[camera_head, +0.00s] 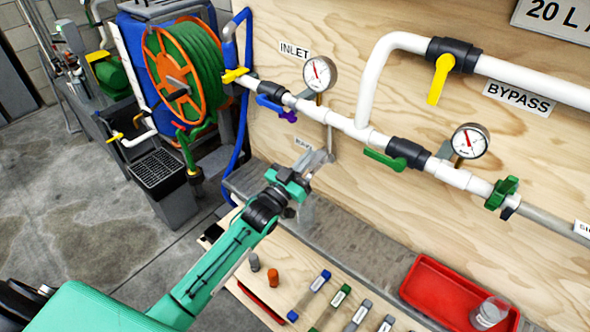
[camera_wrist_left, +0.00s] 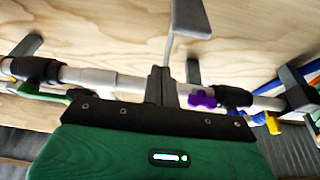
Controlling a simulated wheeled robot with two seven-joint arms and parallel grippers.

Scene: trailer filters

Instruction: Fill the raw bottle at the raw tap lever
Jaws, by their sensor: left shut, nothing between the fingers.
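My left gripper (camera_head: 320,158) is in front of the plywood panel, below the white inlet pipe, with its fingers closed and empty. In the left wrist view its dark fingertips (camera_wrist_left: 158,82) show together. A thin grey lever (camera_head: 331,138) hangs below the pipe beside the fingertips; I take it for the raw tap lever. A grey bent piece (camera_wrist_left: 187,20) near the fingers in the left wrist view looks like the same lever. Whether they touch is unclear. A small label (camera_head: 304,143), partly hidden, is behind the gripper. A clear jar (camera_head: 489,313) stands in the red tray (camera_head: 428,272); I cannot tell whether it is the raw bottle.
Several capped tubes (camera_head: 316,290) lie on the wooden bench front. A grey ledge (camera_head: 365,243) runs below the panel. An orange hose reel (camera_head: 185,72) stands left.

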